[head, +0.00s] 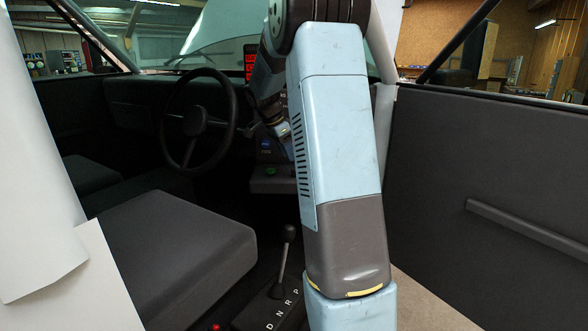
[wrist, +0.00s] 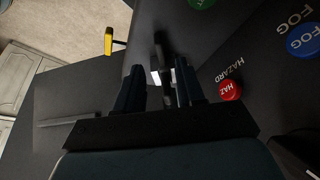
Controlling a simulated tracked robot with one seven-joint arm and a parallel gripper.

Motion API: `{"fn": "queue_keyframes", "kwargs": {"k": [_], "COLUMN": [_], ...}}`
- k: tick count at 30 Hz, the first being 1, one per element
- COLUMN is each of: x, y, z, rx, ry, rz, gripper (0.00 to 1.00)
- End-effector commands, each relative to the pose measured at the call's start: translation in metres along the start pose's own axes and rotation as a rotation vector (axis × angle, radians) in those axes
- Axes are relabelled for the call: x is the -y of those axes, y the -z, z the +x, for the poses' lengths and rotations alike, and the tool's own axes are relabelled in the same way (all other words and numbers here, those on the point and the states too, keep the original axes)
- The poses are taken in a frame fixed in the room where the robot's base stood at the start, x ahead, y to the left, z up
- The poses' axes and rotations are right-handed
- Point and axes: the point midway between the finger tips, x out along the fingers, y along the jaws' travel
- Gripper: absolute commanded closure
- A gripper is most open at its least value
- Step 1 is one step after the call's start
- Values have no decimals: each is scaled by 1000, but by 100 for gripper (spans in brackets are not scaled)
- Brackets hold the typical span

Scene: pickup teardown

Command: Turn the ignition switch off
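My gripper (wrist: 155,76) shows in the wrist view with its two dark fingers apart. A narrow dark piece (wrist: 160,48) stands between and just beyond the fingertips, with small white patches beside it. It may be the ignition switch, but no label for it is readable and its turned position cannot be told. I cannot tell whether the right finger touches it; the left finger is clear of it. In the head view my arm reaches over to the dashboard and hides the gripper and that part of the panel.
Near the gripper are a red HAZARD button (wrist: 230,90), a blue FOG button (wrist: 304,40), a green button (wrist: 201,3) and a yellow handle (wrist: 108,40). The steering wheel (head: 163,128) is left of my arm. A gear lever (head: 285,258) and grey seat (head: 170,250) are nearer.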

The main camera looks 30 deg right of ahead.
Motion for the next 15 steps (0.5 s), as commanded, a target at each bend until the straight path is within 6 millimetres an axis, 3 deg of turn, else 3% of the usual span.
{"fn": "queue_keyframes", "kwargs": {"k": [6, 15], "x": [0, 0], "y": [0, 0], "z": [39, 68], "rx": [1, 1], "ry": [-2, 0], "rz": [0, 2], "gripper": [62, 62]}}
